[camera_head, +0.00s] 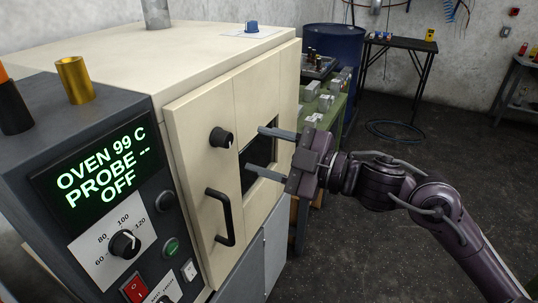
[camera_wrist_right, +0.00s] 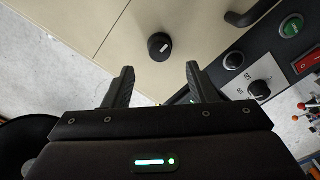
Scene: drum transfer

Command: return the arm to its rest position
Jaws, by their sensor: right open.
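My right gripper (camera_head: 268,151) is in front of the cream oven (camera_head: 180,100), beside the dark window in its front. Its two fingers are spread apart with nothing between them. In the right wrist view the right gripper (camera_wrist_right: 158,85) also shows its fingers apart and empty, with the oven's black knob (camera_wrist_right: 160,46) visible beyond them. My right arm reaches in from the lower right. My left gripper is not in view.
The oven front carries a black knob (camera_head: 221,138) and a black handle (camera_head: 220,217). The control panel display (camera_head: 100,165) reads OVEN 99 C, PROBE --, OFF. A green bench (camera_head: 335,110) with grey blocks and a blue drum (camera_head: 335,45) stand behind. Open floor (camera_head: 400,230) lies right.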

